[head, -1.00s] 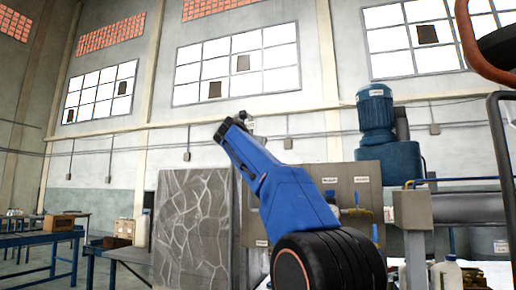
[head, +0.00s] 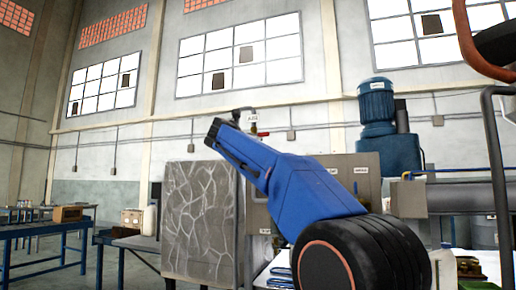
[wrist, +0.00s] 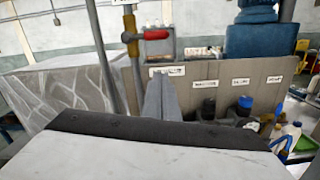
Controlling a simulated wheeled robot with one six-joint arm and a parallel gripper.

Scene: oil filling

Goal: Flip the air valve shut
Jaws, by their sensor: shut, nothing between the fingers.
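The air valve has a red handle (wrist: 150,35) on a brass vertical pipe (wrist: 131,55) in the wrist view. The handle sticks out sideways to the right, across the line of the pipe. In the head view the red handle (head: 262,134) shows small just above my blue arm, below a white label (head: 252,118) too small to read. My gripper (wrist: 160,80) shows in the wrist view as grey fingers close together, with nothing between them. The fingers appear below and slightly right of the handle, with no clear contact. In the head view my arm hides the gripper.
A labelled panel (wrist: 212,72) with black and blue caps stands behind and right of the fingers. A stone-patterned block (wrist: 60,90) is on the left. A blue motor (head: 377,105) rises at the right. Bottles (wrist: 291,135) stand at the far right.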

